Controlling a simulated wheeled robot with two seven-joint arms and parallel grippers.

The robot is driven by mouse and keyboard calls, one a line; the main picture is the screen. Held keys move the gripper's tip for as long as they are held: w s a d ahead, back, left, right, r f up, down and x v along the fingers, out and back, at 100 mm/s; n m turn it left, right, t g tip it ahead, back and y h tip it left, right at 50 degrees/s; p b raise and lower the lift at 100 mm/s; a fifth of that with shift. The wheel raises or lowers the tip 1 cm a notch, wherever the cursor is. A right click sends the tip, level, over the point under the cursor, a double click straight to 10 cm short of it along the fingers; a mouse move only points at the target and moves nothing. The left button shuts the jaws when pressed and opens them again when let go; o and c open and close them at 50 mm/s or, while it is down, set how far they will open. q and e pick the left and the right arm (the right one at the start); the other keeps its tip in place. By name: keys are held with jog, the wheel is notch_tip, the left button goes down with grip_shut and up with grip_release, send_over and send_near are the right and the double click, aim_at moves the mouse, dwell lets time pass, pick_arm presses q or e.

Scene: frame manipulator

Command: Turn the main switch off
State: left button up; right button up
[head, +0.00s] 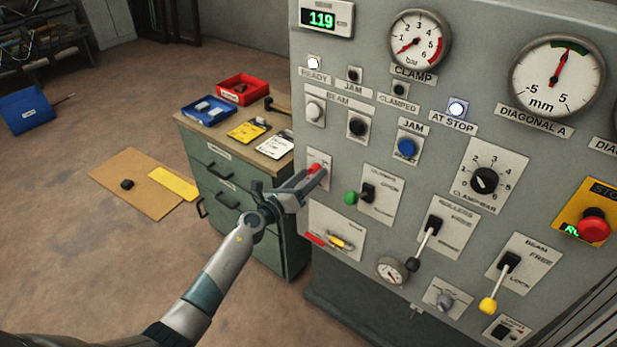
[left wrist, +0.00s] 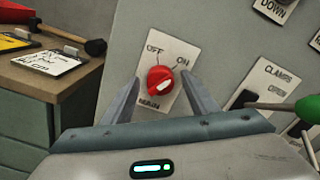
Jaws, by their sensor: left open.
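The main switch is a red rotary knob (left wrist: 160,79) on a white plate marked OFF, ON and MAIN. Its white mark slants toward the upper right, on the ON side. In the head view the red knob (head: 313,168) sits at the left edge of the grey panel, partly covered by my gripper. My left gripper (head: 316,176) is open at the panel. In the left wrist view its two fingers (left wrist: 160,92) stand left and right of the knob, with gaps showing on both sides. My right gripper is not in view.
The grey panel (head: 375,130) carries several other controls. A green-knobbed lever (head: 351,198) is close to the right of my gripper. A red emergency stop (head: 593,226) is at far right. A green cabinet (head: 235,205) with trays and cards stands left behind my arm.

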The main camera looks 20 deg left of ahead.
pick_arm(q)
jog(key=c, duration=1.1)
jog(key=shift+o, duration=0.2)
jog(key=shift+n, duration=0.3)
jog(key=shift+n+p, duration=0.7)
jog(key=shift+n, duration=0.5)
jog(key=shift+a+f+n+p, duration=0.1)
jog(key=shift+n+p, duration=0.5)
jog(key=shift+n, duration=1.65)
jog(key=shift+f+n+p, duration=0.1)
jog(key=shift+n+p, duration=0.5)
jog(key=shift+n, duration=1.65)
